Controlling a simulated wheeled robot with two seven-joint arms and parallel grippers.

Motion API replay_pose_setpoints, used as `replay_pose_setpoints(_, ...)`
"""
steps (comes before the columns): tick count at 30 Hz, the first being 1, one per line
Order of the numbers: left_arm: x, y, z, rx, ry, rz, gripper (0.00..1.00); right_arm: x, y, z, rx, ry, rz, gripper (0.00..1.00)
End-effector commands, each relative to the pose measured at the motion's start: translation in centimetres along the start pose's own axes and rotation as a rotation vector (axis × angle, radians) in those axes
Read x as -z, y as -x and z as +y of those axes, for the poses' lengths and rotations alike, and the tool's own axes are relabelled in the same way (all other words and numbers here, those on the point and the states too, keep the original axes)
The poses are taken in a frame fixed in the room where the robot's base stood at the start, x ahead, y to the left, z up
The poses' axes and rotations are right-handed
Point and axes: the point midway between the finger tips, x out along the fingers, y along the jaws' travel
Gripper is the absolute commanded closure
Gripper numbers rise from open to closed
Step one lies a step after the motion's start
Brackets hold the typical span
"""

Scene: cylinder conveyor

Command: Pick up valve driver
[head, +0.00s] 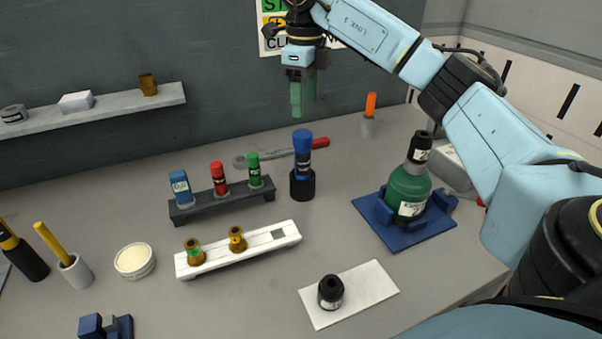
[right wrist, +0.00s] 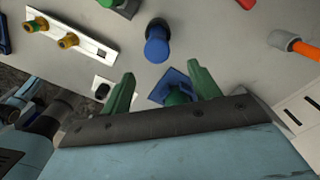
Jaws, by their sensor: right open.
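A tool with a blue handle (head: 303,142), which looks like the valve driver, stands upright in a black round holder (head: 302,184) near the middle of the bench. In the right wrist view the blue handle (right wrist: 157,44) shows from above, just beyond the fingertips. My right gripper (head: 304,100) has green fingers pointing down. It is open and empty, above the blue handle and apart from it. In the right wrist view its fingers (right wrist: 160,72) are spread wide with nothing between them. My left gripper is in neither view.
A dark rack (head: 222,201) with blue, red and green items stands left of the driver. A red-handled wrench (head: 300,151) lies behind it. A green bottle (head: 408,190) sits in a blue base to the right. A white tray (head: 286,233) with brass fittings lies in front.

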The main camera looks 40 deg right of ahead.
Motion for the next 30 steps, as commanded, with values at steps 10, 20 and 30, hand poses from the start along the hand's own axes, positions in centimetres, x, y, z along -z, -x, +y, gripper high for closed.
replay_pose_setpoints(10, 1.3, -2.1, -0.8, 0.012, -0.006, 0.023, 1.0, 0.1, -5.7, 0.0, -0.001, 0.0, 0.003, 0.39)
replay_pose_setpoints(20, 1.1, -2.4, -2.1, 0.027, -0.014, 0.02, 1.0, 0.0, -8.7, 0.1, 0.0, 0.0, 0.0, 0.39)
replay_pose_setpoints(30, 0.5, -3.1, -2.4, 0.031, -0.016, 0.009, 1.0, -0.1, -13.1, 0.5, -0.001, 0.0, 0.002, 0.39)
